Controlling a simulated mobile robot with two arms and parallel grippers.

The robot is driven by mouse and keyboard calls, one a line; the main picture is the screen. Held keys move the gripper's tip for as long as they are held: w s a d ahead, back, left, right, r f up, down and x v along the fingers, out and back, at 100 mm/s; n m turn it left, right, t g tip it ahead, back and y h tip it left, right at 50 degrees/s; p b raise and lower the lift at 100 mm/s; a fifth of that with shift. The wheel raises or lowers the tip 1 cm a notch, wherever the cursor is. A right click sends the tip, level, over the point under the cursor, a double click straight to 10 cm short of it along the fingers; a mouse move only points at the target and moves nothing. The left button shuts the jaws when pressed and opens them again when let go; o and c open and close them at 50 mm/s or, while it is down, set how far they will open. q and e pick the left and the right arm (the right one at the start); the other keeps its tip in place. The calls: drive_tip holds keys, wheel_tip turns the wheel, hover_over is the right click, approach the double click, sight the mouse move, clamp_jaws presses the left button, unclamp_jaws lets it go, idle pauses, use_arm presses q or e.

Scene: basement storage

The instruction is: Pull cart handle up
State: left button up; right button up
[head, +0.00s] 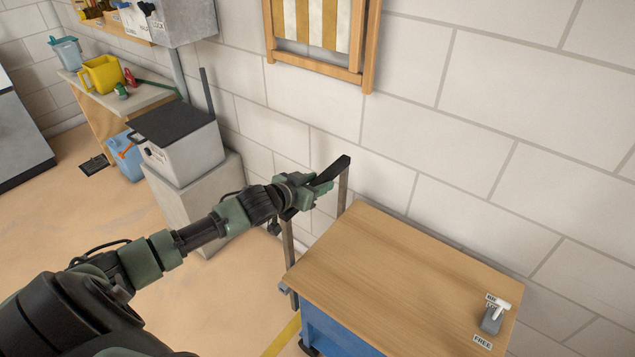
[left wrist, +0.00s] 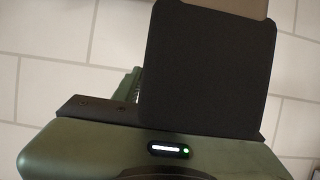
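The cart has a wooden top (head: 400,265) and a blue body (head: 335,330). Its handle stands at the left end, with upright metal posts and a black grip bar (head: 341,166) across the top. My left gripper (head: 322,187) is at this grip bar, with its green fingers against or around it. Whether the fingers are closed on the bar is hard to tell. In the left wrist view a dark flat piece (left wrist: 208,70) fills the middle, and part of a green finger (left wrist: 132,86) shows at its left. My right gripper is not in view.
A small lever (head: 493,317) with labels, one reading FREE, sits on the cart's right end. A block wall (head: 490,110) runs close behind. A grey box with a black lid (head: 172,122) stands left of the handle. Floor is open at lower left.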

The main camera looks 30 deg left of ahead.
use_arm(q)
clamp_jaws()
idle(1.2)
